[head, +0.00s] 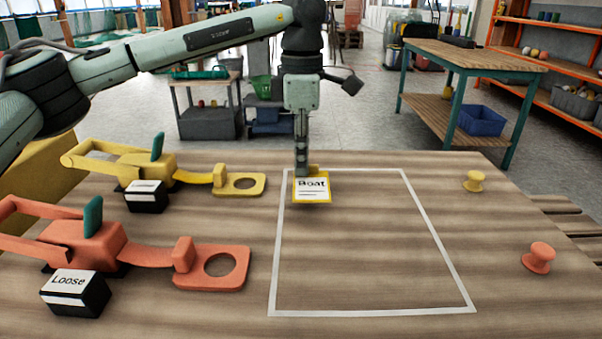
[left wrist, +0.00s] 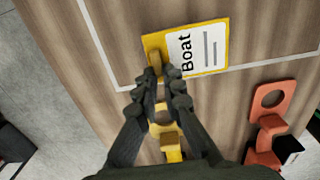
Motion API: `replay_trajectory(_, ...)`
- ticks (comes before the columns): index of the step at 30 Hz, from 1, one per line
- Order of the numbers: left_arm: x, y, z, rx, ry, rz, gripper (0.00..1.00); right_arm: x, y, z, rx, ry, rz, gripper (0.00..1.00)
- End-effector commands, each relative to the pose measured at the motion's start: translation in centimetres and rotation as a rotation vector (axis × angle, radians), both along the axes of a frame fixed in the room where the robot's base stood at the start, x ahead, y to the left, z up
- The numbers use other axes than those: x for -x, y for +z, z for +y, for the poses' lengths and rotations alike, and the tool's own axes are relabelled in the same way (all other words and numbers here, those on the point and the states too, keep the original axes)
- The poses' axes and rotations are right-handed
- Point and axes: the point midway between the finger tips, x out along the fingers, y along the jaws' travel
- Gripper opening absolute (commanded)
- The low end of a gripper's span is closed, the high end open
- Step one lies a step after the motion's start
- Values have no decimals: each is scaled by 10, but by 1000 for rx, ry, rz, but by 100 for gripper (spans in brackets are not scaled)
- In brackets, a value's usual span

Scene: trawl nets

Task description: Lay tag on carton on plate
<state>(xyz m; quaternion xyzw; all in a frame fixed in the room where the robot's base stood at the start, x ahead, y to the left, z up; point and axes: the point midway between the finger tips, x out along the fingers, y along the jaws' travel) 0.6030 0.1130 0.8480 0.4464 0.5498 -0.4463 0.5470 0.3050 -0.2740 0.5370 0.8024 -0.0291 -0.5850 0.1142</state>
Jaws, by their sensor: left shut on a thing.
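The tag is a white card with a yellow border, printed "Boat" (head: 312,190). It also shows in the left wrist view (left wrist: 208,50). My left gripper (head: 302,170) is shut on the tag's yellow raised grip at its far edge and points down. The tag is at the far left corner of a white taped outline (head: 372,312) on the wooden table. A shadow beneath it suggests it is slightly above the wood. I cannot make out a carton or a plate for certain. My right gripper is not in view.
A yellow device (head: 242,184) and a red device (head: 212,282) with ring ends stand at left, with black label blocks (head: 76,292) in front, one reading "Loose". A yellow knob (head: 474,181) and a red knob (head: 539,257) stand at right. The outline's inside is otherwise clear.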

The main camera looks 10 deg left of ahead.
Motion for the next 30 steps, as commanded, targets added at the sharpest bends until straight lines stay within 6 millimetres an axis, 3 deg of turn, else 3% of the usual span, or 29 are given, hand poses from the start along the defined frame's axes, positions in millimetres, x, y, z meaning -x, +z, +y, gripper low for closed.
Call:
replay_trajectory(6,1,-31,1,0,0,2,0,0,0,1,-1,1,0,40)
replay_trajectory(22,0,-35,1,1,0,0,0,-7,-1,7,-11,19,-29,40)
replay_trajectory(23,0,-34,1,1,0,0,10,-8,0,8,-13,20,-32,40)
replay_trajectory(27,0,-34,1,0,0,0,27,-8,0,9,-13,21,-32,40)
replay_trajectory(30,0,-34,1,0,0,1,28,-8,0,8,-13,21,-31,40)
